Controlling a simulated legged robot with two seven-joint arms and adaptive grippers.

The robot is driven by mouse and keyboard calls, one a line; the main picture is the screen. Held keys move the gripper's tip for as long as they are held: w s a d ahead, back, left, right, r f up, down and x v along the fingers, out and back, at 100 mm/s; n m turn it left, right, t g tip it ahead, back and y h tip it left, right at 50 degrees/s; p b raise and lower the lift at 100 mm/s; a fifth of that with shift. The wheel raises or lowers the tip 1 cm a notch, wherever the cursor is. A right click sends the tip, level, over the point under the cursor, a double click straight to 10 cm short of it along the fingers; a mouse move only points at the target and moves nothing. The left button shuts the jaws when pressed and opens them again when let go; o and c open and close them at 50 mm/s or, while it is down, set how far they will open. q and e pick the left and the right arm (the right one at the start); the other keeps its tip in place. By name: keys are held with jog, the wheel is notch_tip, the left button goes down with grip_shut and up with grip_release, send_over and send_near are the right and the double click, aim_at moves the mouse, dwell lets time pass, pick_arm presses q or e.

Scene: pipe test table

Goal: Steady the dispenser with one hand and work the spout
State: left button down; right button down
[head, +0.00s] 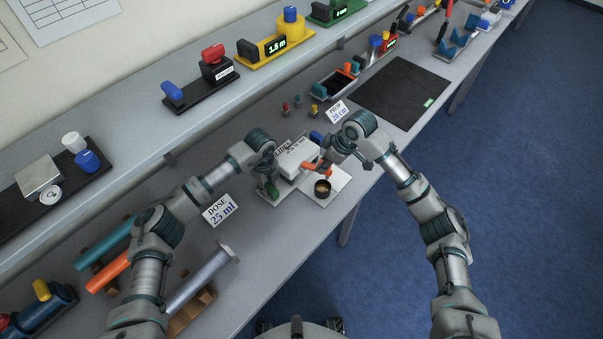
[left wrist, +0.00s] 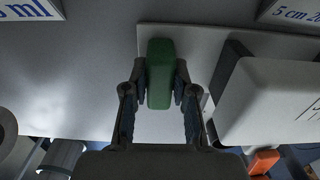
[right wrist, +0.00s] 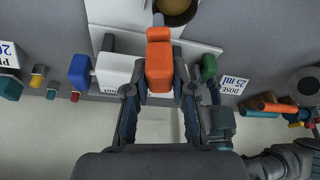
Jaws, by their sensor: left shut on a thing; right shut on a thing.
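The dispenser is a white box (head: 296,157) with lettering, on a pale base plate (head: 340,181) near the table's front edge. My left gripper (head: 268,181) is shut on its green grip (head: 273,190), which stands clearly between the fingers in the left wrist view (left wrist: 160,75). My right gripper (head: 327,166) is shut on the orange spout handle (head: 310,167), also seen in the right wrist view (right wrist: 159,62). A dark-rimmed cup (head: 322,187) with brownish contents stands on the plate below the spout; it shows partly at the top of the right wrist view (right wrist: 178,8). A blue knob (right wrist: 79,70) is on the far side.
A card reading "DOSE 25 ml" (head: 220,210) stands left of the dispenser. Another card (head: 337,111) and small coloured pegs (head: 297,101) are behind it. Tubes on a rack (head: 203,279) lie at front left. A black mat (head: 402,92) lies to the right. A shelf runs behind.

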jog(key=shift+w, duration=0.1)
jog(key=shift+w+d+n+g, duration=0.15)
jog(key=shift+w+n+g, duration=0.25)
jog(key=shift+n, duration=0.45)
jog(key=shift+w+d+n+g, duration=0.15)
jog(key=shift+w+n+g, duration=0.2)
jog(key=shift+n, duration=0.5)
jog(key=shift+w+n+g, duration=0.3)
jog(key=shift+w+n, duration=0.15)
jog(key=shift+n, duration=0.4)
jog(key=shift+w+n+g, duration=0.25)
jog(key=shift+w+n, duration=0.2)
jog(key=shift+n, duration=0.4)
